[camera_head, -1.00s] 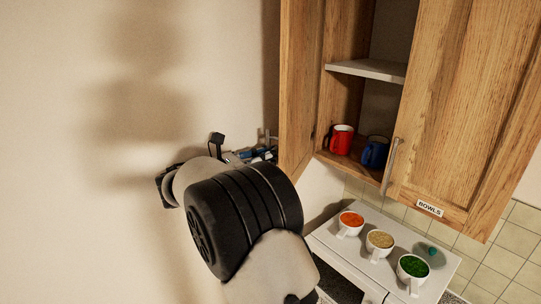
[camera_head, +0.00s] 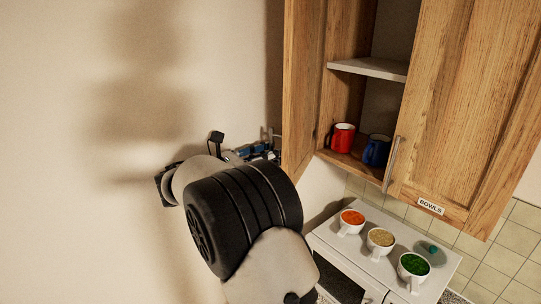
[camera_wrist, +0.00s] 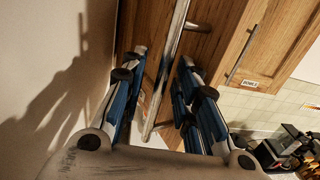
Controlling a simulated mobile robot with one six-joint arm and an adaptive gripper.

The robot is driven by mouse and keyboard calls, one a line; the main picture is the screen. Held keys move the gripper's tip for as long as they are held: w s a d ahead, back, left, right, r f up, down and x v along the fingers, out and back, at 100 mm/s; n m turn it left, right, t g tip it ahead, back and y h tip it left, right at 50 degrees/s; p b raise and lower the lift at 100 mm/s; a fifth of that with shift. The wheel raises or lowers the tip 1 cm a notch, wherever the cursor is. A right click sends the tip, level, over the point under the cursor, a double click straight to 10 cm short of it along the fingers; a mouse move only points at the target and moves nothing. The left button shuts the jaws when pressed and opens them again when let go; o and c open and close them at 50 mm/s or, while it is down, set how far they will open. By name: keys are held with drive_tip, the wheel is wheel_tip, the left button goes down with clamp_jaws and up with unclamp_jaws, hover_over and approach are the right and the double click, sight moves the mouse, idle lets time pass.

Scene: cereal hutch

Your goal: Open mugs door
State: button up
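The mugs door (camera_head: 304,85) is the left wooden cabinet door. It stands swung open, showing a red mug (camera_head: 343,137) and a blue mug (camera_head: 376,150) on the cabinet floor. In the wrist view the door's long metal bar handle (camera_wrist: 166,75) runs between the two fingers of my gripper (camera_wrist: 165,75). Gaps show between the handle and both fingers, so the gripper looks open around it. In the head view my gripper (camera_head: 262,148) is by the door's outer edge, mostly hidden behind my arm, and the handle is largely hidden.
The bowls door (camera_head: 465,100) beside it is shut, with its own handle (camera_head: 390,164) and label. Below, a white surface (camera_head: 345,250) holds cups of orange, tan and green contents (camera_head: 413,266). A bare wall (camera_head: 90,130) is at the left.

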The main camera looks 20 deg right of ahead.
drive_tip(key=v, duration=1.1)
drive_tip(key=shift+a, duration=0.3)
drive_tip(key=s+d+f+m+g+y+b, duration=0.4)
drive_tip(key=s+d+f+m+y+b, duration=0.35)
drive_tip(key=s+d+f+b, duration=0.7)
drive_tip(key=s+a+f+m+t+y+b, duration=0.1)
drive_tip(key=s+a+f+m+y+b, duration=0.2)
drive_tip(key=s+f, duration=0.4)
drive_tip(key=s+a+f+m+t+y+b, duration=0.1)
drive_tip(key=s+a+f+m+y+b, duration=0.1)
drive_tip(key=s+f+m+b, duration=0.3)
drive_tip(key=s+a+f+m+t+y+b, duration=0.1)
drive_tip(key=s+a+f+m+y+b, duration=0.2)
drive_tip(key=s+f, duration=0.6)
drive_tip(key=f+m+y+b, duration=0.1)
drive_tip(key=m+b, duration=0.1)
drive_tip(key=m, duration=0.1)
drive_tip(key=shift+a, duration=0.35)
